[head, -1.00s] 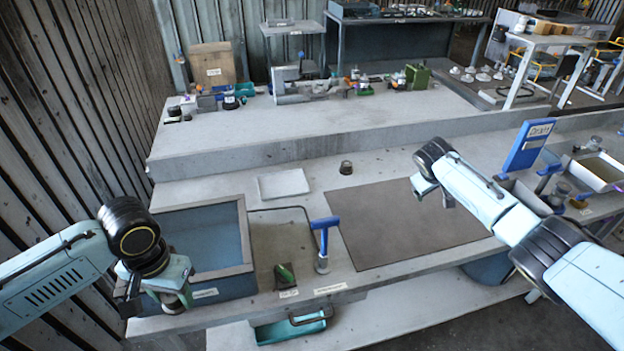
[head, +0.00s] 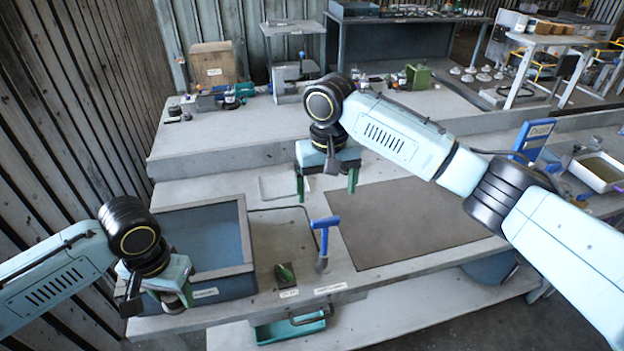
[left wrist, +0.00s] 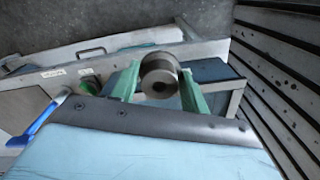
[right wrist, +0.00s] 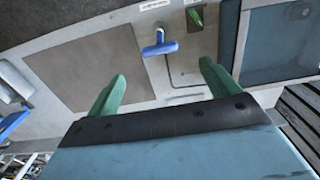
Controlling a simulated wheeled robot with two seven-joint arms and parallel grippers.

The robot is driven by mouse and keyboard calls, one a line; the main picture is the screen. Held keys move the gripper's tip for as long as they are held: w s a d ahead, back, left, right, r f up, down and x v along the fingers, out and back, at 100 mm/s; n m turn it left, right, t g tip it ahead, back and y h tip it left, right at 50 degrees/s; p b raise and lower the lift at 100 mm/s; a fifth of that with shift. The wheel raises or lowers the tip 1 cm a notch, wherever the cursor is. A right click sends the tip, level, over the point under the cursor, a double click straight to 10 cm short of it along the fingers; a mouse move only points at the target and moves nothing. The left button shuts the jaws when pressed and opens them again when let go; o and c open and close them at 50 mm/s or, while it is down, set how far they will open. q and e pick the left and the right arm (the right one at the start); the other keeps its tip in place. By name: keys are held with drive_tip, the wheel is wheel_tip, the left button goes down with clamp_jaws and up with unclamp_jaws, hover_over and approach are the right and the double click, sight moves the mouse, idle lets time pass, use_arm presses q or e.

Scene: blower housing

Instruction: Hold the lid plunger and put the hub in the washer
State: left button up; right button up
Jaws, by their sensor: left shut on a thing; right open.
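The washer (head: 246,232) is a blue-grey open basin at the left of the bench; its wall shows in the right wrist view (right wrist: 241,45). My left gripper (head: 172,300) is at its front left in the head view. In the left wrist view it (left wrist: 160,90) is shut on the hub (left wrist: 158,72), a grey cylinder with a hole. The lid plunger (head: 324,232), a blue T-shaped handle, stands upright right of the washer. My right gripper (head: 327,190) is open and empty above the bench behind the plunger. In the right wrist view the plunger (right wrist: 160,46) appears between and beyond its fingers.
A green lever (head: 285,272) on a dark base stands between washer and plunger. A brown mat (head: 410,222) lies clear to the right. A pale plate (head: 275,188) lies behind, partly covered by my right gripper. A blue sign (head: 533,140) stands at right.

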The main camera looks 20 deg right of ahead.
sight(326, 219)
wheel_tip(326, 219, down, 11)
drive_tip(key=shift+r, duration=0.15)
idle(0.4)
